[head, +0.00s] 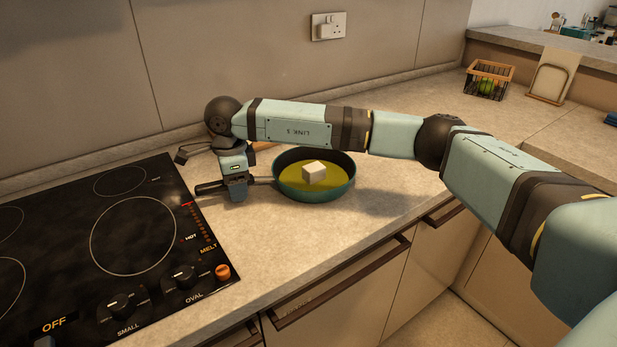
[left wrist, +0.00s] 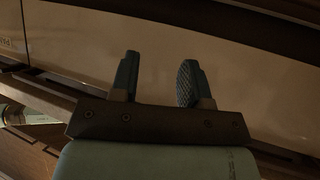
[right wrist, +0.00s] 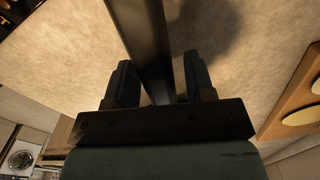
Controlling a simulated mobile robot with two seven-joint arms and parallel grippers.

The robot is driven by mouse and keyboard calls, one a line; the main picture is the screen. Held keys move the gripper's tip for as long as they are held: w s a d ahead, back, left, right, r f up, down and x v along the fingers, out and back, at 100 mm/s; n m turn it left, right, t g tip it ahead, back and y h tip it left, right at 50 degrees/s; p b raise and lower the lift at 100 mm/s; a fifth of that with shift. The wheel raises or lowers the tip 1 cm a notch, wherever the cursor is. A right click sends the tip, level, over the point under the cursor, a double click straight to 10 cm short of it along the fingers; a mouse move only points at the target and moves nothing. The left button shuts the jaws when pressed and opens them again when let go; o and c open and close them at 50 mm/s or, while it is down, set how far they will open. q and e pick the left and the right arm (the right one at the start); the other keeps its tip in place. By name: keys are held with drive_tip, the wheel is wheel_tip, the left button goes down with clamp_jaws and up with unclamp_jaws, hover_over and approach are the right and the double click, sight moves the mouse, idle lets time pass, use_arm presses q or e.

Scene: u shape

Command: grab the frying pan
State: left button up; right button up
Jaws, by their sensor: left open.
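The frying pan (head: 338,193) stands on the counter right of the hob. It is teal, with a yellow-green inside and a pale cube (head: 314,173) in it. Its dark handle (head: 208,188) points left toward the hob edge. My right gripper (head: 237,195) points down over the handle. In the right wrist view the handle (right wrist: 145,40) passes between the fingers of that gripper (right wrist: 160,85), with a gap visible on the right side. My left gripper (left wrist: 158,80) is open and empty in the left wrist view, facing pale cabinet fronts. It is outside the head view.
The black hob (head: 95,240) with knobs lies to the left, close to the handle's end. A wooden item (head: 264,146) is partly hidden behind my right arm. A wire basket (head: 489,80) with green fruit stands far right. The counter (head: 400,220) right of the pan is clear.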

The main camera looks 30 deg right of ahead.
clamp_jaws()
drive_tip(key=shift+r, duration=0.1)
